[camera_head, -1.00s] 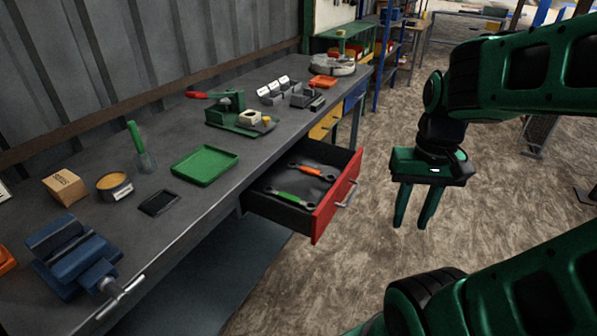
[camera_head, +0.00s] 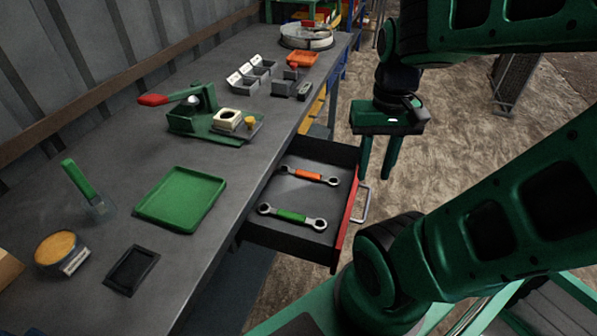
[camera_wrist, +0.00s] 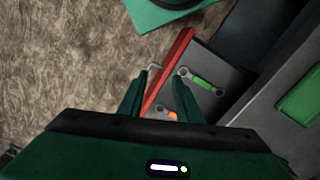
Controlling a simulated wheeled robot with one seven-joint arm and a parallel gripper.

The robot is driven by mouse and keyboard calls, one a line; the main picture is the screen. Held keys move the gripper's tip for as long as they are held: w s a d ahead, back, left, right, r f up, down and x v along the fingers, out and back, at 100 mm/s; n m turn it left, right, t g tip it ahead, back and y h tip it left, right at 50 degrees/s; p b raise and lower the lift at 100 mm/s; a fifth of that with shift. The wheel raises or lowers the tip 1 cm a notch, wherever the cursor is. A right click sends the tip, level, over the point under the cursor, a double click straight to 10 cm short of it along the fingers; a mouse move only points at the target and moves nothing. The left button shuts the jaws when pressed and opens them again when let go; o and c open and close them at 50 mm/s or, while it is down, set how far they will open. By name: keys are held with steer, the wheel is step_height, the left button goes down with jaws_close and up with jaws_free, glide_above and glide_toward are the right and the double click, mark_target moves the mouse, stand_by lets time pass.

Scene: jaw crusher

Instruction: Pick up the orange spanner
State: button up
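The orange spanner (camera_head: 309,175) lies flat in the open drawer (camera_head: 272,236), toward its far end, with metal ring ends and an orange handle. A green spanner (camera_head: 292,216) lies nearer in the same drawer, apart from it. My gripper (camera_head: 377,172) is open and empty, pointing down, to the right of the orange spanner near the red drawer front (camera_head: 347,212). In the wrist view, my gripper (camera_wrist: 160,80) shows its two fingers apart over the drawer front. A small part of the orange spanner (camera_wrist: 173,116) shows there between the fingers, the rest hidden behind my gripper.
The workbench (camera_head: 120,220) runs along the left, holding a green tray (camera_head: 180,198), a green device with a red handle (camera_head: 200,118), a brush (camera_head: 88,190), a tin (camera_head: 60,250) and an orange tray (camera_head: 303,59).

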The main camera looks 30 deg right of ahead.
steer(key=shift+d, duration=0.25)
steer(key=o, duration=0.3)
steer(key=n+t+y, duration=0.3)
steer(key=n+t, duration=0.1)
steer(key=n, duration=1)
glide_toward(309, 173)
steer(key=shift+x, duration=1.15)
steer(key=shift+h, duration=0.3)
steer(key=shift+a+x, duration=0.15)
steer(key=shift+x, duration=1.35)
steer(key=shift+a+x, duration=0.15)
steer(key=shift+x, duration=1.35)
